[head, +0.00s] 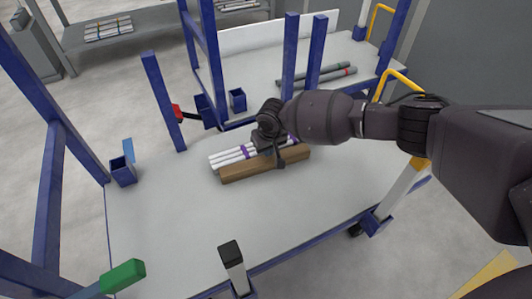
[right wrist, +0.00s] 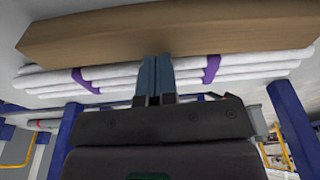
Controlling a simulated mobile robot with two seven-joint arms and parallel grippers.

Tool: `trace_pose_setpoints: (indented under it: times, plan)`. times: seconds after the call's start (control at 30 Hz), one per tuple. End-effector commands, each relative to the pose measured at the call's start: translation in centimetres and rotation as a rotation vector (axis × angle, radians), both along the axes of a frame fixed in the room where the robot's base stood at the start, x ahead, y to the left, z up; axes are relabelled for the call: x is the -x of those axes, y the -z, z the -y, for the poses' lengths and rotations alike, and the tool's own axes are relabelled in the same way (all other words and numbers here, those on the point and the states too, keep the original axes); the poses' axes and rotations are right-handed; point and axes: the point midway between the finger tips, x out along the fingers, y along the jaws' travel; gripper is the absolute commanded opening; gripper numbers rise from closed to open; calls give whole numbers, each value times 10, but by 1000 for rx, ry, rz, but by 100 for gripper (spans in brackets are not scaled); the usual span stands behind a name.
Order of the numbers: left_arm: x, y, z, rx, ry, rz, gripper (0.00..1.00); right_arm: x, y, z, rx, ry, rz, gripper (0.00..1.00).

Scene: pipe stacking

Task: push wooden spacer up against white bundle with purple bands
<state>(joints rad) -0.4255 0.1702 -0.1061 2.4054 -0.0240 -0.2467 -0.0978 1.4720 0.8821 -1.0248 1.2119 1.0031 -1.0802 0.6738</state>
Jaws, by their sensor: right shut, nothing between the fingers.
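The brown wooden spacer (head: 240,172) lies on the grey table top alongside the white bundle with purple bands (head: 228,157), on its near side. The two run parallel and look very close; I cannot tell whether they touch along their length. My right gripper (head: 279,160) is shut and empty, reaching over the bundle to the spacer and hiding part of both. In the right wrist view, my shut fingers (right wrist: 155,72) cross the white bundle (right wrist: 120,75) and their tips end at the edge of the spacer (right wrist: 170,32); contact is unclear. My left gripper is not in view.
Blue posts (head: 162,100) stand along the table's far side. Two grey pipes (head: 310,77) lie further back. A post with a black cap (head: 231,255) stands at the near edge. The table (head: 165,225) is clear in front of the spacer.

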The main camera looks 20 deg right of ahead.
Motion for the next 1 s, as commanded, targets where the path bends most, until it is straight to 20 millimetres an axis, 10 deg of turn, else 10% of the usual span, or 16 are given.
trace_pose_setpoints:
  times: [1.0]
  plan:
    - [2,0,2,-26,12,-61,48,22,20,0,2,-2,-16,0]
